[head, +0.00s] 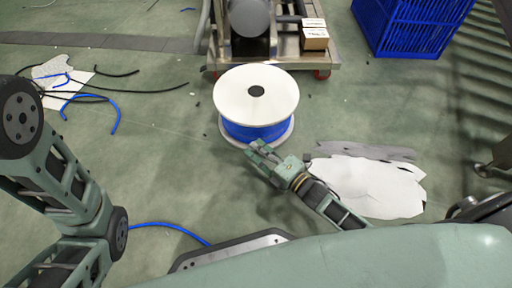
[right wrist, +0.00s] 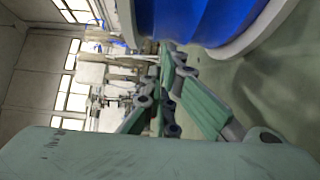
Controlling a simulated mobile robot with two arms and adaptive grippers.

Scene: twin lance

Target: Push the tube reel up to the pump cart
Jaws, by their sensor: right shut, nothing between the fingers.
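The tube reel (head: 256,92) stands on the floor on its flange, with a white top disc, a dark centre hole and blue tubing wound below. The pump cart (head: 272,52) is just behind it, a metal platform with red wheels; any gap between them is hard to judge. My right gripper (head: 256,150) is shut and empty, low at the near edge of the reel's bottom flange. In the right wrist view the reel's blue winding (right wrist: 190,18) fills the top, close to the fingers; contact cannot be told. My left arm shows at the left, its gripper out of view.
A blue crate (head: 405,28) stands at the back right. White sheets (head: 370,187) and a grey scrap (head: 365,151) lie right of the gripper. Black and blue hose pieces (head: 118,115) lie at the left. The floor left of the reel is mostly clear.

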